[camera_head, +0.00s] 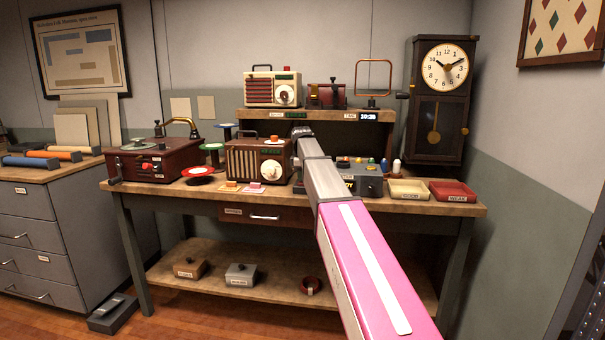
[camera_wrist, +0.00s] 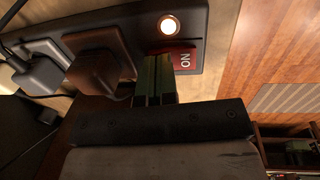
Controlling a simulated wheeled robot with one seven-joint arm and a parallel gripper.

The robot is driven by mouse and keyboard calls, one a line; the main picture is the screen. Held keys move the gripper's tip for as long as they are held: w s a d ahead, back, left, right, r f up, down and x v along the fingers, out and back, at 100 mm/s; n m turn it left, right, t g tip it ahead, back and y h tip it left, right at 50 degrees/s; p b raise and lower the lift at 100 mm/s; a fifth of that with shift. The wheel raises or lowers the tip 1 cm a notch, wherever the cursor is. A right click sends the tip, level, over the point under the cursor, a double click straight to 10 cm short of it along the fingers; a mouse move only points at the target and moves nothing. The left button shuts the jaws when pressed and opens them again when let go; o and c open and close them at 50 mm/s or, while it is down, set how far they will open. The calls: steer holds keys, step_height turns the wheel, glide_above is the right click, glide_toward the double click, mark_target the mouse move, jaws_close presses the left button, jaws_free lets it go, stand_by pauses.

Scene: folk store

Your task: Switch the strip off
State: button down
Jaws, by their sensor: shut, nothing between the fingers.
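In the wrist view the dark power strip (camera_wrist: 222,22) runs across the top. It has a lit round lamp (camera_wrist: 169,25) and a red switch (camera_wrist: 186,56) with upside-down white lettering that reads ON. My gripper (camera_wrist: 157,60) is shut and empty, its fingertips over the strip beside the switch's left part. I cannot tell whether they touch the switch. A brown plug (camera_wrist: 97,66) and a grey plug (camera_wrist: 38,74) sit in the strip to the left of my fingers. In the head view my gripper (camera_head: 302,131) is at the back of the bench, and I cannot make out the strip there.
A brown radio (camera_head: 245,161) stands left of my arm on the bench (camera_head: 130,187), with a red record player (camera_head: 150,165) further left. A cream radio (camera_head: 262,90) is on the raised shelf. Right of my arm are a grey box (camera_head: 370,185) and two trays (camera_head: 408,197).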

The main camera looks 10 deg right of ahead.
mark_target(301, 185)
steer(key=shift+f, duration=0.2)
stand_by(0.3)
steer(key=shift+s+a+r, duration=0.2)
steer(key=shift+s+a, duration=0.05)
steer(key=shift+s, duration=0.45)
steer(key=shift+r, duration=0.1)
steer(key=shift+r, duration=0.2)
step_height(301, 185, up, 13)
steer(key=s, duration=0.1)
steer(key=shift+s+a+r, duration=0.2)
steer(key=shift+s+a, duration=0.05)
steer(key=shift+s, duration=0.05)
